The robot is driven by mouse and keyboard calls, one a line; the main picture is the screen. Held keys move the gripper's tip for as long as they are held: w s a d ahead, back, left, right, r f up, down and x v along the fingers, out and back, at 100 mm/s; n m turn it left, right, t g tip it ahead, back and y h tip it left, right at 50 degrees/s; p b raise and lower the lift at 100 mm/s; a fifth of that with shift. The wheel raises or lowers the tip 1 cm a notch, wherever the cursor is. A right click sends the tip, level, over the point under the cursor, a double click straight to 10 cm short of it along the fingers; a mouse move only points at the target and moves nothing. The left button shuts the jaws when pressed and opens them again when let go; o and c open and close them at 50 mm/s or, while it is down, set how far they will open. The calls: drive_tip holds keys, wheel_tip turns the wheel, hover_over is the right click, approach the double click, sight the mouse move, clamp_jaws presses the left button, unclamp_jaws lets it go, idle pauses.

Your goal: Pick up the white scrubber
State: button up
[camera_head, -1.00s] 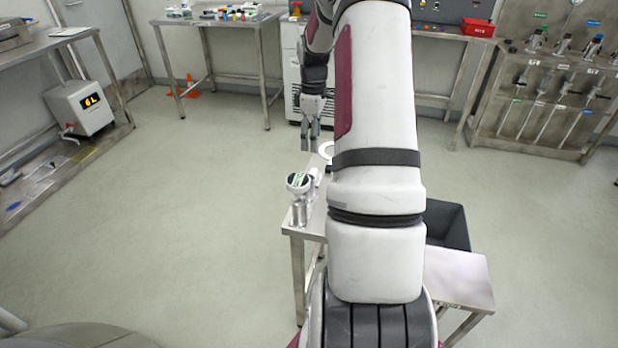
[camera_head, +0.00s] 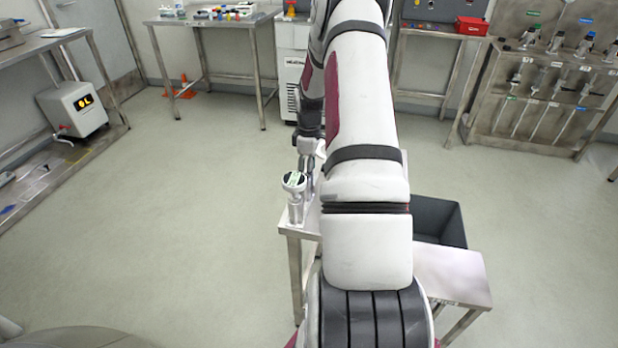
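My gripper (camera_head: 306,172) points down over the small steel table (camera_head: 302,230), just behind and right of a metal canister with a round dark-faced top (camera_head: 295,196). The fingers are small and partly hidden behind the canister, so I cannot tell whether they are open or shut, or touching anything. A white curved piece (camera_head: 321,150) shows beside my gripper, partly covered by my arm. I cannot tell whether it is the white scrubber. My arm hides much of the table top.
A dark open bin (camera_head: 440,222) stands right of my arm, behind a low pale bench top (camera_head: 452,274). The floor on the left is clear.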

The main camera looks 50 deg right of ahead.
drive_tip(key=shift+f, duration=0.7)
drive_tip(key=shift+c, duration=0.2)
drive_tip(key=c, duration=0.8)
wheel_tip(320, 180, up, 10)
drive_tip(key=shift+r, duration=0.1)
